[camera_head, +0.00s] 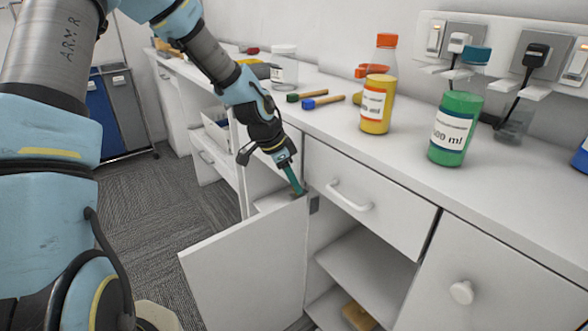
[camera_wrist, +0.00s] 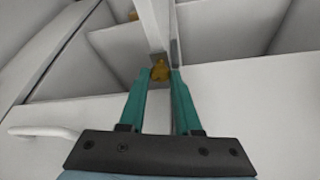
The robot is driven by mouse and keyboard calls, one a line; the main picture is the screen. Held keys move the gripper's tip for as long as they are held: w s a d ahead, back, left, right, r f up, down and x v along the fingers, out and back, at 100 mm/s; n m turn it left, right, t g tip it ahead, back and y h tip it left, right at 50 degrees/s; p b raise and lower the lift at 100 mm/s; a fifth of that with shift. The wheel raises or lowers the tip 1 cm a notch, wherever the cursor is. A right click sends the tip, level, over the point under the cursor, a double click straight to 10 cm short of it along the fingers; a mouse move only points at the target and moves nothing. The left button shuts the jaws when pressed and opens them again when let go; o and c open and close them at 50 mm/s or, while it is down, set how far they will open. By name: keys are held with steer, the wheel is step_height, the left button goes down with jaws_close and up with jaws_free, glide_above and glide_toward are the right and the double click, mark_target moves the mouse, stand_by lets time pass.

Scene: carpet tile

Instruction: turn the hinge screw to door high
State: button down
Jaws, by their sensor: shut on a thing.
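A white cabinet door (camera_head: 250,265) stands open below the counter. Its upper hinge (camera_head: 314,204) shows as a small grey plate by the cabinet's front edge. My gripper (camera_head: 299,188) reaches down to the door's top corner beside this hinge. In the wrist view my gripper (camera_wrist: 160,76) has its two teal fingers on either side of a small brass-coloured hinge screw (camera_wrist: 160,70), with the tips shut on it. The screw is hidden in the head view. Whether the door hangs level cannot be told.
A closed drawer (camera_head: 370,200) with a white handle is right of the hinge. A yellow bottle (camera_head: 377,104), a green bottle (camera_head: 455,128) and markers (camera_head: 322,102) stand or lie on the counter (camera_head: 400,160). Open shelves (camera_head: 365,268) are below the drawer. Carpet floor (camera_head: 150,205) is clear at left.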

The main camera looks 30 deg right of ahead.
steer(key=m+p, duration=0.1)
steer(key=m+g+p, duration=0.1)
steer(key=m+p, duration=0.1)
steer(key=shift+w+r+m+g, duration=0.2)
steer(key=shift+m+g, duration=0.1)
steer(key=shift+w+d+f+m+g+y+p, duration=0.1)
steer(key=shift+m+g+y+p, duration=0.2)
steer(key=shift+m+p, duration=0.45)
steer(key=shift+f+m+g+y+p, duration=0.1)
steer(key=shift+m+g+y+p, duration=0.1)
steer(key=shift+m+y+p, duration=0.55)
steer(key=shift+m+h, duration=0.3)
steer(key=shift+h, duration=0.05)
steer(key=c, duration=0.9)
jaws_free()
steer(key=b+v, duration=0.1)
steer(key=v, duration=0.9)
steer(key=shift+r+b, duration=0.3)
steer(key=shift+b, duration=0.1)
steer(key=shift+w, duration=0.1)
